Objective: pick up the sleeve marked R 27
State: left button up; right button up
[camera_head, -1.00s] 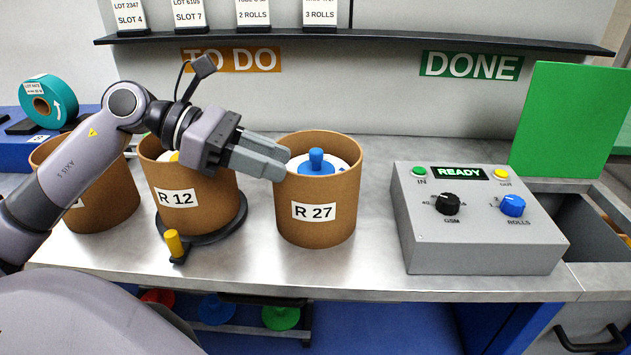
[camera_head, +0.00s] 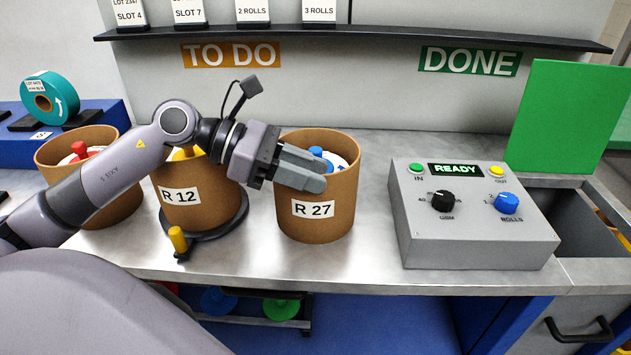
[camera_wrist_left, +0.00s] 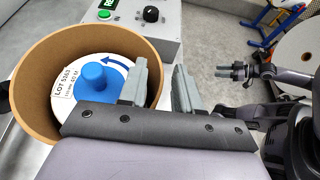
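The sleeve marked R 27 (camera_head: 315,222) is a brown open-topped cylinder standing upright on the metal bench. A white disc with a blue knob sits inside it; the wrist view shows the sleeve (camera_wrist_left: 38,70) and the blue knob (camera_wrist_left: 97,80). My left gripper (camera_head: 314,172) is open and empty at the sleeve's near upper side. In the wrist view, one finger of the left gripper (camera_wrist_left: 160,88) overlaps the sleeve's inside and the other is outside its rim. Contact cannot be told. My right gripper (camera_wrist_left: 226,72) is small, apart from the sleeve, its two fingers seemingly spread.
The sleeve marked R 12 (camera_head: 182,208) stands close left on a dark round base with a yellow post (camera_head: 177,240). Another brown sleeve (camera_head: 112,210) is further left. A grey control box (camera_head: 480,240) reading READY stands right. Bench between R 27 and the box is clear.

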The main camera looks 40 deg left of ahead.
pick_arm(q)
grip_shut()
